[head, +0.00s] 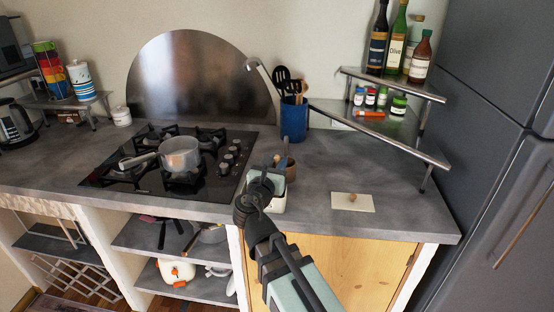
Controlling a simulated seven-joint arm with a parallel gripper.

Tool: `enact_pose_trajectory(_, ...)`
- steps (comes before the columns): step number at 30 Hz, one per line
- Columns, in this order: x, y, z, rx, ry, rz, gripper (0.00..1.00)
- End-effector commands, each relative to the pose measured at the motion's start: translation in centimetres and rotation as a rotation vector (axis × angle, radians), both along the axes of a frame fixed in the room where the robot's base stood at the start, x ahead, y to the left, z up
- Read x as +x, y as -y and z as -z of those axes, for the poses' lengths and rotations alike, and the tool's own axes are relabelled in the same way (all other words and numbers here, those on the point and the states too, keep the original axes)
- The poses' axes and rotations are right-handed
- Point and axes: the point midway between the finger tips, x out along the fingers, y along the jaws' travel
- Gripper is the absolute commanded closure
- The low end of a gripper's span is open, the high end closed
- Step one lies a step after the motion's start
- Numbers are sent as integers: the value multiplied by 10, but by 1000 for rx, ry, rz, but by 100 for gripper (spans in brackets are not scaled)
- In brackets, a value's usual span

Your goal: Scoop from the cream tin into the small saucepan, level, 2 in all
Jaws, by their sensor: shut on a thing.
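The small saucepan (181,158), grey metal with its handle pointing left, stands upright on the black gas hob. My gripper (272,172) is over the counter right of the hob, seen from behind. It is shut on what seems to be the scoop, which is mostly hidden by the hand. A pale, cream-coloured box shape (279,204), probably the cream tin, shows just below the hand and is partly covered by my arm. Its contents cannot be seen. A flat cream square with a wooden knob (364,208), like a lid, lies on the counter to the right.
A brown cup (291,173) stands close behind my gripper. A blue utensil crock (293,124) is further back. A stepped metal shelf (421,151) with bottles and jars stands at the right. The counter around the lid is clear.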

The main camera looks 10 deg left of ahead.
Motion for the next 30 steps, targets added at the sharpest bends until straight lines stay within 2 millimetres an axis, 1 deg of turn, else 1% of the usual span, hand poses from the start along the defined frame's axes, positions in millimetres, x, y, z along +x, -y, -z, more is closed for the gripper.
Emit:
enact_pose_trajectory(18, 0, 0, 34, -1, 0, 0, 100)
enact_pose_trajectory(24, 0, 0, 40, 0, 0, 0, 100)
enact_pose_trajectory(30, 0, 0, 42, 0, 1, 0, 100)
